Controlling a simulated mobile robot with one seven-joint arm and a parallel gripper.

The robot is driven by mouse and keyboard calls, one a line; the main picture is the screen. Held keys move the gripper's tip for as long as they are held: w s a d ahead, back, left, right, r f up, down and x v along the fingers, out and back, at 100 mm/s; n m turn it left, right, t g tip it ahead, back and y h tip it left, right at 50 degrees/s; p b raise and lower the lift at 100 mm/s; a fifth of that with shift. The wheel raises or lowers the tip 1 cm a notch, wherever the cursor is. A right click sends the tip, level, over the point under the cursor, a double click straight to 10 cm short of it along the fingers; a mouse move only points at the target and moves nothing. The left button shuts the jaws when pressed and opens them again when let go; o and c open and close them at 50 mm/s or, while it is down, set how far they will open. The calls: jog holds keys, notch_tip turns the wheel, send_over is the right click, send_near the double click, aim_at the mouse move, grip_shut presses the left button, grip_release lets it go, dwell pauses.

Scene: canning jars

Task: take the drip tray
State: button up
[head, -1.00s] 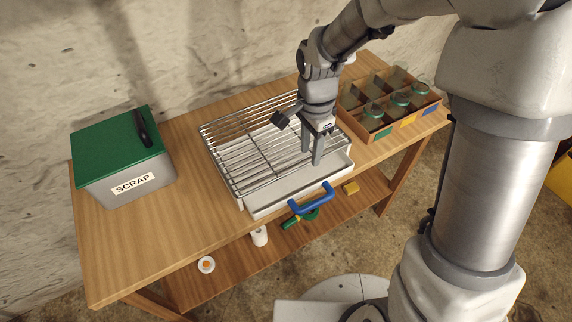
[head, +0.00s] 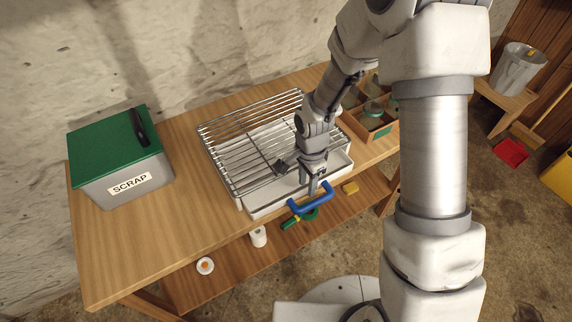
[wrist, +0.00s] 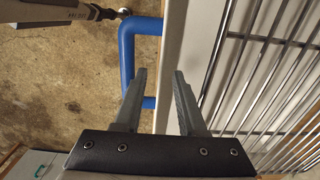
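The drip tray (head: 262,207) is a pale, shallow tray under a wire rack (head: 238,158) on the wooden bench. Its blue handle (head: 312,201) sticks out over the bench's front edge. My gripper (head: 312,190) points down just above the tray's front wall and the handle. In the wrist view my gripper (wrist: 160,78) is open. The blue handle (wrist: 126,50) shows there beyond and left of the fingers, with part of it between the fingertips. The tray's rim (wrist: 172,60) runs by the right finger. I cannot tell whether a finger touches the handle.
A grey scrap box (head: 130,183) with a green lid stands on the left of the bench (head: 190,225). A divided wooden crate (head: 385,133) with jars is at the right, partly hidden by my arm. Small items, including a white cylinder (head: 258,237), lie on the lower shelf.

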jog(key=shift+f, duration=0.5)
grip_shut()
dwell(1.1)
